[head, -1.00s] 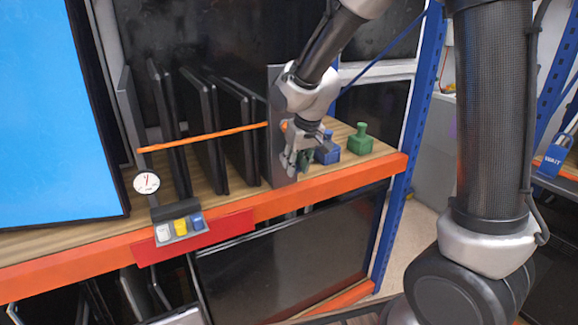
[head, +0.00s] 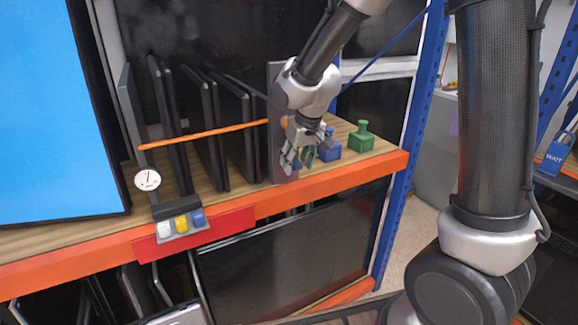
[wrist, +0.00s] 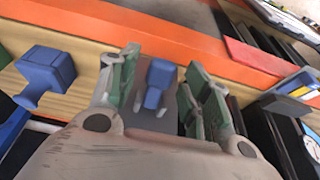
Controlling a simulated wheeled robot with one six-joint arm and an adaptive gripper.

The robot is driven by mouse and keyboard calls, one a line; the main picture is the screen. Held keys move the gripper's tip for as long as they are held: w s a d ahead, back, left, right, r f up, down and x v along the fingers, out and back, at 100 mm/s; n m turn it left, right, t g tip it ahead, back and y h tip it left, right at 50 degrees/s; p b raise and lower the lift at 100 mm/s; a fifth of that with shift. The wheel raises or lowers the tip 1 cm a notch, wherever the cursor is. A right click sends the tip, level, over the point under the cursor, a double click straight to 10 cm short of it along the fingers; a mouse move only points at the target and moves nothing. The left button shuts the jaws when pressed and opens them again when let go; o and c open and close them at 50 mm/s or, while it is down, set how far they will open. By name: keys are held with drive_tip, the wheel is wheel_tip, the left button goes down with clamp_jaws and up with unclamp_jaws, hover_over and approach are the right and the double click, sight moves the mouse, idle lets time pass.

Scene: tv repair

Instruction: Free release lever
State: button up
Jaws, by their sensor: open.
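A small blue lever (wrist: 157,82) on a grey plate lies between my gripper's green-padded fingers in the wrist view. My gripper (wrist: 158,88) is open around it, with a visible gap on both sides. In the head view my gripper (head: 299,158) is at the front of an upright grey plate (head: 278,160) on the shelf. A dark bluish bit (head: 291,168) by the fingertips there may be the lever; the fingers partly hide it. An orange bar (head: 205,135) runs across the upright dark panels to the grey plate.
A blue block with a knob (head: 329,149) and a green one (head: 361,137) stand right of my gripper; the blue one also shows in the wrist view (wrist: 45,72). A gauge (head: 147,180) and a button box (head: 181,226) sit at the front left. The shelf has an orange edge (head: 330,181).

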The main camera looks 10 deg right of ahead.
drive_tip(key=v, duration=0.7)
drive_tip(key=shift+s+r, duration=0.15)
drive_tip(key=shift+r, duration=0.2)
wheel_tip(320, 180, up, 5)
idle(0.6)
drive_tip(key=s, duration=1.6)
drive_tip(key=shift+d, duration=0.1)
